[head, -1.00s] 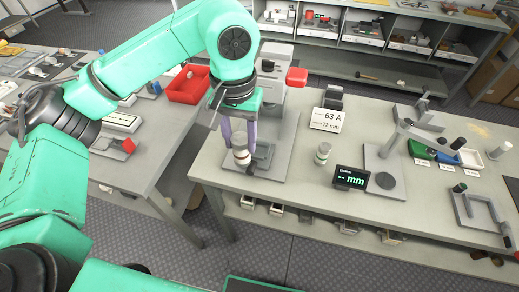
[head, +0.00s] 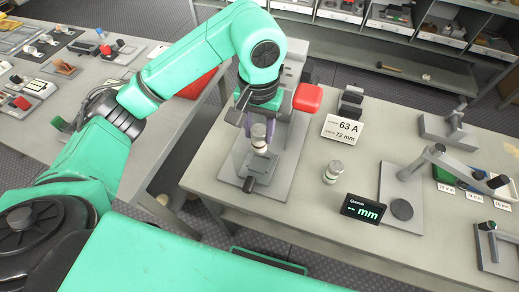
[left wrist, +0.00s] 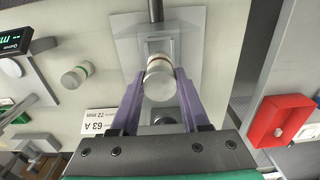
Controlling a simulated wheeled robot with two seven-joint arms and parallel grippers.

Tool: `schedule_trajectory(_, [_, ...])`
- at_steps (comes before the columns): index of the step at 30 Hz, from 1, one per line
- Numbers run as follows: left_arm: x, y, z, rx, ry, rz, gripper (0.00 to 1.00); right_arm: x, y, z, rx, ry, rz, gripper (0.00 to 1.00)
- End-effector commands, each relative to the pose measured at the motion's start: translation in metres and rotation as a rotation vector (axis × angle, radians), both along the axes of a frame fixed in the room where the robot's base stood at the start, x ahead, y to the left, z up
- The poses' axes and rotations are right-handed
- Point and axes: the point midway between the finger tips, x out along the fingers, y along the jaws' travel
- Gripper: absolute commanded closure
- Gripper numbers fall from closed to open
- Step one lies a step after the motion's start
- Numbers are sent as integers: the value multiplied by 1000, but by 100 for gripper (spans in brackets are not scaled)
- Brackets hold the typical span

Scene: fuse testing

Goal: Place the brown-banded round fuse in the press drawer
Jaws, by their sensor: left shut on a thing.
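My left gripper (head: 259,138) points down in front of the press, its purple fingers shut on a pale round fuse (head: 259,145). In the left wrist view, the held fuse (left wrist: 159,84) sits between the fingertips and shows a brownish band near its far end. The grey press drawer (head: 243,168) is pulled out toward me, with a dark handle at its front; it also shows in the left wrist view (left wrist: 146,46). The fuse is at the drawer's inner part; I cannot tell whether it touches the drawer. My right gripper is not in view.
The press has a red knob (head: 307,97) close right of my gripper. A "63 A, 72 mm" sign (head: 342,129) stands behind. A measuring stand (head: 402,208) is at the right.

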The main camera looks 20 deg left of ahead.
Motion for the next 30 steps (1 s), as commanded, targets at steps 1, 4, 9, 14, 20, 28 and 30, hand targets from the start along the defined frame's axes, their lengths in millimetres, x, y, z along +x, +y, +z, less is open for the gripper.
schedule_trajectory(1, [-2,-1,-18,-3,8,-1,100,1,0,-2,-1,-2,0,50])
schedule_trajectory(4, [-1,0,-36,-3,5,0,100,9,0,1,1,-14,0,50])
schedule_trajectory(9, [0,0,-64,-1,6,1,100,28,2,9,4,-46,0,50])
schedule_trajectory(14, [1,0,-80,0,0,-1,100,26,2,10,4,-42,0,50])
schedule_trajectory(20, [1,0,-81,0,-1,-1,100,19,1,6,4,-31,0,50])
schedule_trajectory(28, [1,0,-82,-1,0,0,24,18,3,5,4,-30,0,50])
schedule_trajectory(30, [1,0,-82,-1,0,-1,24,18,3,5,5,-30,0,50])
